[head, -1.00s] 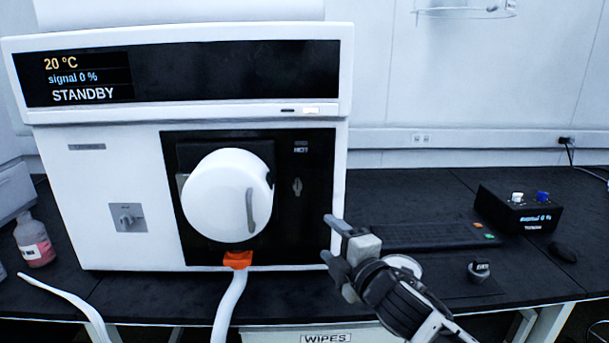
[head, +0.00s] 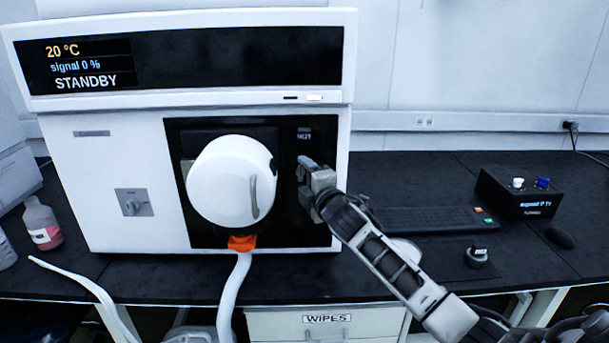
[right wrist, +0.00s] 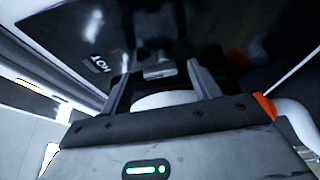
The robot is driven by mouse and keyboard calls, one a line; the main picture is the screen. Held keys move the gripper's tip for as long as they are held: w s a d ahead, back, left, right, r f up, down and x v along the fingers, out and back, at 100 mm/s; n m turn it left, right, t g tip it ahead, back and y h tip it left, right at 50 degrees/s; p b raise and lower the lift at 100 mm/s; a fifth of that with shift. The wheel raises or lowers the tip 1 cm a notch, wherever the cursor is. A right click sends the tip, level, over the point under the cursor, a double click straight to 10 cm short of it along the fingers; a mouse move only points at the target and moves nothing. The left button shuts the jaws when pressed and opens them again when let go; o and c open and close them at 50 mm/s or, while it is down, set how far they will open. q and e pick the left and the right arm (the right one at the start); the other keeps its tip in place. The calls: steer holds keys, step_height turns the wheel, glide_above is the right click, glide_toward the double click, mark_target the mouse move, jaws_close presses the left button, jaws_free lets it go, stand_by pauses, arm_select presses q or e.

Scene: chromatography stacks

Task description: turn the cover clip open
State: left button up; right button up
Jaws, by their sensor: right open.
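The cover clip (right wrist: 160,71), a small grey metal piece on the black front panel (head: 290,237), shows between my fingers in the right wrist view. In the head view my right gripper hides most or all of it. My right gripper (head: 305,180) is open in front of the panel, right of the round white cover (head: 222,182) and below the HOT label. In the right wrist view its fingers (right wrist: 163,72) stand on either side of the clip; I cannot tell whether they touch it. The cover has a grey curved handle (head: 253,197). My left gripper is not in view.
An orange fitting (head: 242,243) with a white tube (head: 231,290) sits under the cover. A knob (head: 131,205) is at the panel's left. A keyboard (head: 425,220), a black box (head: 520,192) and a small round knob (head: 477,257) lie to the right. A bottle (head: 42,225) stands left.

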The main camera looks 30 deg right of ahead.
steer(key=shift+w, duration=0.4)
steer(key=c, duration=1)
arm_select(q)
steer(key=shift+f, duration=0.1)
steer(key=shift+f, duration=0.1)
arm_select(e)
steer(key=shift+f, duration=0.1)
